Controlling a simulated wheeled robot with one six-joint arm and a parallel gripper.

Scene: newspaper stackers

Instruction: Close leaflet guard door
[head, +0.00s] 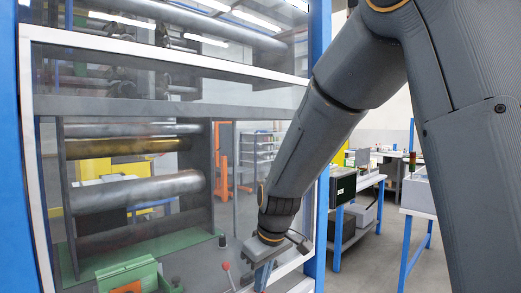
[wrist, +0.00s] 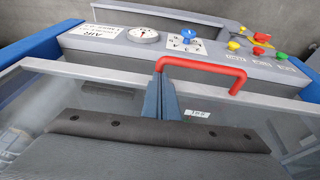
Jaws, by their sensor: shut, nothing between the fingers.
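The guard door is a clear panel in a pale frame (head: 160,58) on the blue machine in the head view. Its rail (wrist: 60,78) and red handle (wrist: 205,67) cross the wrist view. My gripper (head: 262,277) is low in the head view, at the door's lower right. In the wrist view my gripper (wrist: 165,85) has its blue-grey fingers together and empty, by the left end of the red handle. I cannot tell whether the fingers touch the handle or rail. The handle is not clear in the head view, and how far the door stands open cannot be told.
A control panel (wrist: 105,42) with a gauge, a blue dial and coloured buttons lies beyond the rail. Rollers (head: 140,192) and a green unit (head: 128,277) show through the clear panel. A blue-legged bench (head: 365,183) stands to the right, with some open floor nearby.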

